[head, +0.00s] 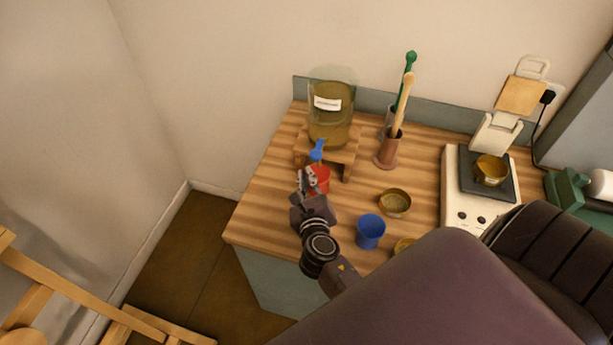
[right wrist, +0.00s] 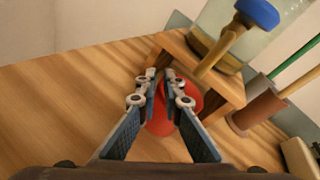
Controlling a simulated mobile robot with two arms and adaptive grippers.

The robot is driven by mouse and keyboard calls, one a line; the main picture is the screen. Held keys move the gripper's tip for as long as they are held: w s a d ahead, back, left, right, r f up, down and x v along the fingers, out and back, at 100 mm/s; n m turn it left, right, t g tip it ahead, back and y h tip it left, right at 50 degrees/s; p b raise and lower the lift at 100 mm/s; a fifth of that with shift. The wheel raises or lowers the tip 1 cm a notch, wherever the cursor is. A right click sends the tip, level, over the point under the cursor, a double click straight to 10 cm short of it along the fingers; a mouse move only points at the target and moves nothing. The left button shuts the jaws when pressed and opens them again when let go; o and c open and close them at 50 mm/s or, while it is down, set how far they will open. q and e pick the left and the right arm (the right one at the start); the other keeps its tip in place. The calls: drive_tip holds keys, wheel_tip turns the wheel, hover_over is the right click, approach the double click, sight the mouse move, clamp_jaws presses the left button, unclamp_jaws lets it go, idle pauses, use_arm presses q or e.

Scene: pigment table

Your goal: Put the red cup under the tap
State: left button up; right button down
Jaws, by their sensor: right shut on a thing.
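The red cup (head: 321,180) is at the front of the small wooden stand (head: 350,160), just below the blue-handled tap (head: 317,150) of the glass jar. My right gripper (head: 307,181) is shut on the cup from its left front side. In the right wrist view the fingers (right wrist: 160,84) hide much of the red cup (right wrist: 160,124). The tap's blue handle (right wrist: 257,14) and wooden spout (right wrist: 220,52) are to the upper right of the cup there. I cannot tell whether the cup touches the table. My left gripper is not in view.
The jar (head: 331,125) stands on the wooden stand. A brown holder (head: 386,153) with long tools is to its right. A blue cup (head: 370,232) and a brass bowl (head: 395,203) are right of my gripper. A white device (head: 458,205) with a pan is further right. The table's left is clear.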

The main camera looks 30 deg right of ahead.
drive_tip(key=c, duration=2.1)
unclamp_jaws()
drive_tip(key=shift+f, duration=0.1)
drive_tip(key=shift+b+v, duration=1.05)
drive_tip(key=shift+v, duration=4.95)
